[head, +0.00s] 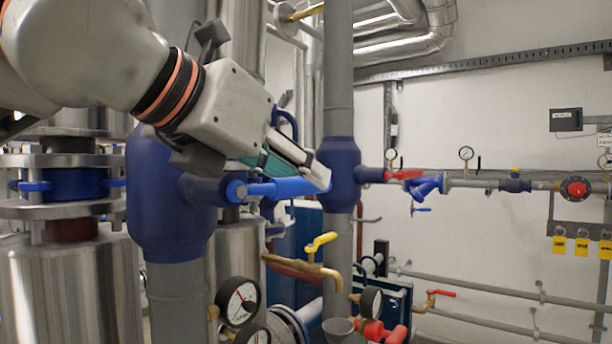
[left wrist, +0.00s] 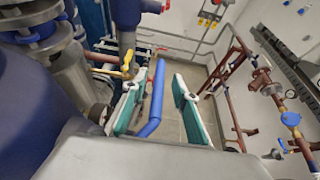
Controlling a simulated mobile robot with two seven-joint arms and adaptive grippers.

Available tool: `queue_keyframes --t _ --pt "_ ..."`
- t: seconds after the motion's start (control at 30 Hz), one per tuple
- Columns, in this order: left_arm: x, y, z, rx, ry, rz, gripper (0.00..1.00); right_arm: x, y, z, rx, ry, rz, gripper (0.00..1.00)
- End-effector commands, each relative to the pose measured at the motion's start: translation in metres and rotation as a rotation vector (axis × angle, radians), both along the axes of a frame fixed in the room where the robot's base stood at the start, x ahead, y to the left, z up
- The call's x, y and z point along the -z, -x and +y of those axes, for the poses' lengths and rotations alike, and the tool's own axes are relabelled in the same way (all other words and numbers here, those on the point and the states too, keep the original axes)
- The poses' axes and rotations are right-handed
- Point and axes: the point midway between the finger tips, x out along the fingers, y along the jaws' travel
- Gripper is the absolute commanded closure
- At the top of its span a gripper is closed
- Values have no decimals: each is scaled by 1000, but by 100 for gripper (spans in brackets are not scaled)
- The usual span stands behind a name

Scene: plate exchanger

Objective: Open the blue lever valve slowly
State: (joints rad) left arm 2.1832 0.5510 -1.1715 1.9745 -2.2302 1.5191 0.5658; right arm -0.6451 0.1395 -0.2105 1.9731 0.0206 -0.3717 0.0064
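The blue lever (head: 275,188) of the valve sticks out to the right from a dark blue valve body (head: 165,205) on a vertical grey pipe. It lies about level in the head view. My left gripper (head: 308,165) is at the lever, its white fingers with teal pads reaching along it. In the left wrist view the blue lever (left wrist: 157,95) runs between the two spread fingers of the left gripper (left wrist: 160,78), nearer the left finger. A clear gap shows to the right finger. Whether the left finger touches the lever cannot be told. My right gripper is not in view.
A second blue-wrapped pipe (head: 340,175) stands just right of the fingertips. Below are a yellow-handled valve (head: 320,243) and a pressure gauge (head: 238,302). A steel vessel (head: 70,290) stands at left. The white wall at right carries pipes and a red-handled valve (head: 405,174).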

Motion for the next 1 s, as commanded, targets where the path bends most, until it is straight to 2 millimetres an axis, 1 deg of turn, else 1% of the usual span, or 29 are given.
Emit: queue_keyframes --t 0.1,0.2,0.5,0.57,0.6,0.63,0.83,0.93,1.0 --pt "5 -10 -7 0 1 2 72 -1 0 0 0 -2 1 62" --pt "7 -14 -10 0 2 1 72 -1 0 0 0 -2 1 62" --pt "8 -16 -12 1 1 1 72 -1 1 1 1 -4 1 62" --pt "8 -16 -12 1 1 1 87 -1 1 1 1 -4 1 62" --pt "8 -16 -12 1 1 1 98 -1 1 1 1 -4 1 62" --pt "8 -16 -12 1 1 1 100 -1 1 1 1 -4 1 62" --pt "8 -16 -12 1 3 -2 100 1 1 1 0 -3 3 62" --pt "9 -16 -12 1 14 -16 100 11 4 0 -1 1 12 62" --pt "9 -17 -11 1 27 -35 100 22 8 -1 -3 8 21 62"
